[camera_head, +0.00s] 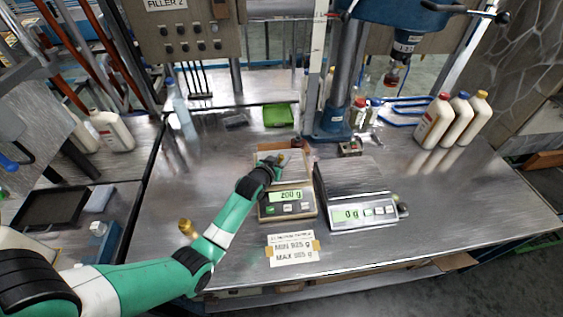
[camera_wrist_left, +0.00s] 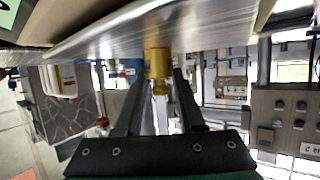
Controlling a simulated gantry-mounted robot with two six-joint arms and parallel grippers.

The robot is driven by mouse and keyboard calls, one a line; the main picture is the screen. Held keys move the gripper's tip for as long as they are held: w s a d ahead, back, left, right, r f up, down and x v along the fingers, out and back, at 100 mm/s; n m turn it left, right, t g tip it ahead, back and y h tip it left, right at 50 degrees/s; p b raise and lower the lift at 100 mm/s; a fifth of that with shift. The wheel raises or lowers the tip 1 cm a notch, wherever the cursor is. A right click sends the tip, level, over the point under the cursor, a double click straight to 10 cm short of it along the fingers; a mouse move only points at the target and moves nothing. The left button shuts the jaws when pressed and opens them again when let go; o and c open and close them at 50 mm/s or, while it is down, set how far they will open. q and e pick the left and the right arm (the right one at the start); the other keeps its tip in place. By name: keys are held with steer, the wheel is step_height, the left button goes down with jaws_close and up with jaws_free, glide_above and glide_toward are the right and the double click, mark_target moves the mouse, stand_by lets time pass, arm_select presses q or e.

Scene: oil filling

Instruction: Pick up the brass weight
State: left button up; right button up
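A brass weight (camera_wrist_left: 158,62) shows in the left wrist view between the fingertips of my left gripper (camera_wrist_left: 158,75), against the metal pan. Narrow gaps seem to show beside it, so the fingers look open around it. In the head view my left gripper (camera_head: 274,164) is low over the left scale (camera_head: 287,206), which reads 200 g. A small brass patch (camera_head: 281,157) shows at its tip; the rest is hidden by the gripper. A second brass piece (camera_head: 187,228) stands on the table beside my left forearm. My right gripper is not in view.
A second scale (camera_head: 355,205) reading 0 g stands to the right. A limit card (camera_head: 293,249) lies in front. Several white bottles (camera_head: 434,121) stand at right. The table's right front is clear.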

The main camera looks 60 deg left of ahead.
mark_target(281, 156)
arm_select(q)
jaws_close()
steer(key=shift+r, duration=0.45)
step_height(281, 156, up, 3)
steer(key=shift+f+p, duration=0.15)
steer(key=shift+p, duration=0.75)
steer(key=s+d+r+p, duration=0.5)
steer(key=d+r+p, duration=0.2)
steer(key=d, duration=0.6)
step_height(281, 156, up, 2)
steer(key=shift+r, duration=0.25)
